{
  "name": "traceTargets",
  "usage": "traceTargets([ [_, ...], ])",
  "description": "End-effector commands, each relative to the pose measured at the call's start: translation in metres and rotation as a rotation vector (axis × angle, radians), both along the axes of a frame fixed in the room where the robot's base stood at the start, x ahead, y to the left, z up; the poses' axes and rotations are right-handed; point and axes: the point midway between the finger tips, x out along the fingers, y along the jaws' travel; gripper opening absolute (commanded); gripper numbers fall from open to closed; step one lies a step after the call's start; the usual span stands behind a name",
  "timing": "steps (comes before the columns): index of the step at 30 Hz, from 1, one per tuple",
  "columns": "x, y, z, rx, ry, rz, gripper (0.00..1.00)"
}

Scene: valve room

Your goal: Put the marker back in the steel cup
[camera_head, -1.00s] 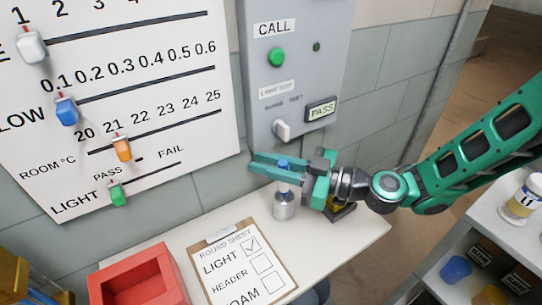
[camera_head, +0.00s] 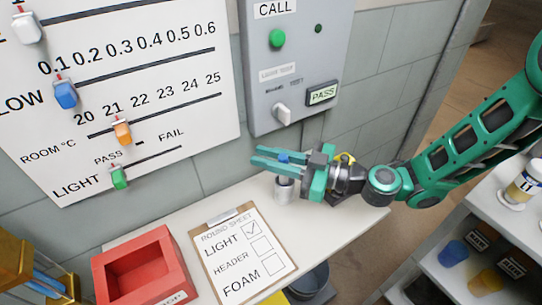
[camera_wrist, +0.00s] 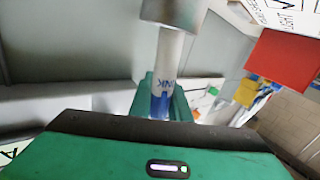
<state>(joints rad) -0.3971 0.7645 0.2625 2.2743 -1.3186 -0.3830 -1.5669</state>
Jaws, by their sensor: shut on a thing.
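The marker (camera_wrist: 167,60) has a white barrel with blue print and a blue end. It stands roughly upright in my gripper (camera_head: 263,157), whose green fingers are shut on it near its blue top. The steel cup (camera_head: 284,191) stands on the white ledge directly below the marker. In the wrist view the cup (camera_wrist: 172,10) is at the top edge, and the marker's far end disappears at its rim. That end is hidden, so how deep it sits in the cup cannot be told.
A clipboard (camera_head: 241,262) with a checklist lies on the ledge (camera_head: 196,215) left of the cup, beside a red bin (camera_head: 140,270). A grey panel (camera_head: 295,60) with a switch rises behind. A shelf (camera_head: 460,225) with cups stands at right.

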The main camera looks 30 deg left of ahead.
Motion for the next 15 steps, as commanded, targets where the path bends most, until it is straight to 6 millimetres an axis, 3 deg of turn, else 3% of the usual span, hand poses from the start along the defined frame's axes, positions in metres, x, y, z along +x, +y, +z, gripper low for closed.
traceTargets([
  [3,0.0002,-0.0002,0.0000,0.000,0.000,0.000,0.00],
  [4,0.0002,-0.0003,0.0000,0.000,0.000,0.000,0.21],
  [6,0.0003,-0.0004,0.0000,0.000,0.000,-0.001,0.38],
  [15,0.0006,-0.0011,0.0000,-0.001,0.000,-0.001,0.39],
])
